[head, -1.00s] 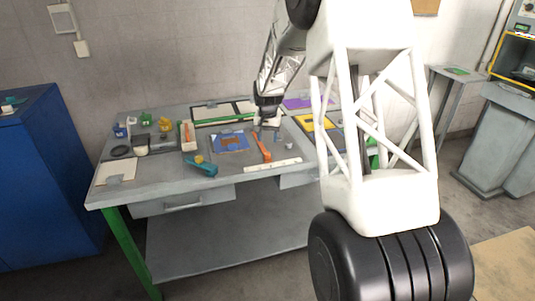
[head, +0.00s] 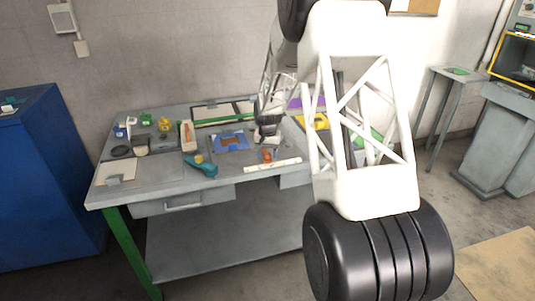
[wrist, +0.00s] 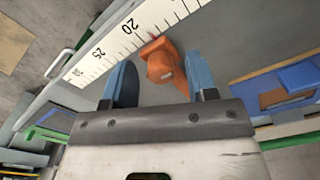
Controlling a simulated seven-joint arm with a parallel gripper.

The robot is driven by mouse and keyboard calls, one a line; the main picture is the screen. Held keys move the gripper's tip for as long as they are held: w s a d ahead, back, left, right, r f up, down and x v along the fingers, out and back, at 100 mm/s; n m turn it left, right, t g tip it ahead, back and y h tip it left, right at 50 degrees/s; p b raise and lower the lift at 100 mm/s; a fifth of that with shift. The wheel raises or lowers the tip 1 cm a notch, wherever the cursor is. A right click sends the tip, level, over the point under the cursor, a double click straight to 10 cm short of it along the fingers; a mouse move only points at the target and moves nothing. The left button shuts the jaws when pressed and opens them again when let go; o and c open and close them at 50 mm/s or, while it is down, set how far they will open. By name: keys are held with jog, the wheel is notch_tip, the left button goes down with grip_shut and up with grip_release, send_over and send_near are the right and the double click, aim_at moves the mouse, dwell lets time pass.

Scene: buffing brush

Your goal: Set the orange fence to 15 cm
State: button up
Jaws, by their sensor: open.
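The orange fence (head: 267,156) stands on the grey table beside the white ruler (head: 273,165). In the wrist view the orange fence (wrist: 162,62) has a raised block, and its end lies close to the ruler (wrist: 150,20) near the printed 20, on the side away from 25. My gripper (wrist: 161,82) is open, with one blue-grey finger on each side of the fence. The right finger is close to the fence; I cannot tell whether it touches. In the head view my gripper (head: 267,138) is over the fence and hides most of it.
A blue framed piece (head: 230,141) lies left of the gripper, and a teal tool (head: 201,165) lies further left. An orange-and-white item (head: 187,136) and several small objects stand at the back left. Bare table (head: 160,172) shows at the front left.

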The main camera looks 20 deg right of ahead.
jog(key=shift+f, duration=0.1)
jog(key=shift+c, duration=0.4)
grip_shut()
jog(key=shift+a, duration=1.9)
jog(key=shift+o, duration=0.4)
grip_release()
notch_tip(320, 180, up, 8)
